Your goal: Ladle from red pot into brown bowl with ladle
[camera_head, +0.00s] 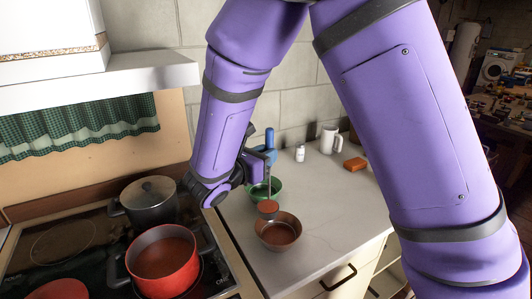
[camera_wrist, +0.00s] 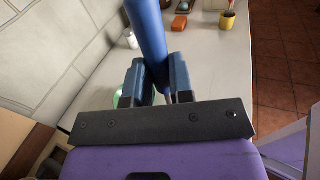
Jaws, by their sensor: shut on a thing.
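The red pot (camera_head: 168,284) stands on the stove at lower left and holds a reddish-brown content. The brown bowl (camera_head: 292,222) sits on the counter to its right, with similar reddish content inside. My gripper (camera_head: 262,160) is shut on the blue handle of the ladle (camera_head: 269,140); the handle also rises between the fingers (camera_wrist: 155,82) in the wrist view. The ladle hangs roughly upright, and its cup, with reddish content showing, is at the far rim of the brown bowl. I cannot tell whether the cup touches the rim.
A green bowl (camera_head: 274,187) stands just behind the ladle. A lidded grey pot (camera_head: 148,207) is behind the red pot. A white shaker (camera_head: 300,154), a white mug (camera_head: 329,139) and an orange sponge (camera_head: 355,164) stand farther back. The counter right of the brown bowl is clear.

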